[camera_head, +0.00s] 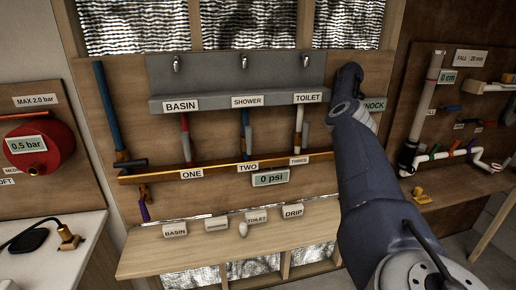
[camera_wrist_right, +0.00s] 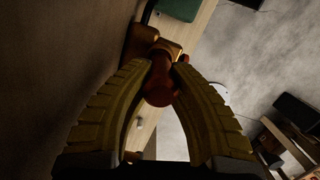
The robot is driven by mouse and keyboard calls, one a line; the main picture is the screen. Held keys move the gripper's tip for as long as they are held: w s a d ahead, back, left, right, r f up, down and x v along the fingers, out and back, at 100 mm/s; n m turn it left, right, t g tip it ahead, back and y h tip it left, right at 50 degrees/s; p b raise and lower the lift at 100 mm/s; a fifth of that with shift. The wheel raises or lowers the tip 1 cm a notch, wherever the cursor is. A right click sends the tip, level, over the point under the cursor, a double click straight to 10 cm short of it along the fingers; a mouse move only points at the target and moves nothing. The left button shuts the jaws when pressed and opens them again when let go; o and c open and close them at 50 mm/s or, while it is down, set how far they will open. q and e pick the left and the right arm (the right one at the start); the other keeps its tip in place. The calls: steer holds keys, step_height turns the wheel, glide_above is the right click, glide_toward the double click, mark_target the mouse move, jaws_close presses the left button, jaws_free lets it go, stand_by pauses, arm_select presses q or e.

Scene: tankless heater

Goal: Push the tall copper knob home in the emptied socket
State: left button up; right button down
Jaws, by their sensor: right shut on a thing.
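In the right wrist view, my right gripper (camera_wrist_right: 165,68) has its two yellow ribbed fingers closed on a reddish copper knob (camera_wrist_right: 159,92). The knob's rounded end faces the camera. Its far end meets or overlaps a brass-coloured fitting (camera_wrist_right: 148,38) beyond the fingertips. I cannot tell whether the knob sits in that fitting or is only in front of it. In the head view my right arm reaches up to the right end of the board, beside a partly covered KNOCK label (camera_head: 375,104). It hides the right gripper, knob and socket there. My left gripper is not in view.
A grey shelf (camera_head: 230,75) with BASIN, SHOWER and TOILET labels is left of my arm. Below it runs a copper pipe (camera_head: 215,171) and a 0 psi display (camera_head: 270,179). A wooden ledge (camera_head: 230,240) lies lower. A red tank (camera_head: 40,148) is far left.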

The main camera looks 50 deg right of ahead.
steer(key=shift+r, duration=0.1)
stand_by(0.3)
steer(key=shift+r, duration=0.4)
steer(key=shift+s, duration=0.15)
stand_by(0.8)
steer(key=shift+f, duration=0.55)
stand_by(0.7)
steer(key=c, duration=1.3)
jaws_free()
steer(key=shift+o, duration=0.2)
steer(key=shift+r, duration=0.1)
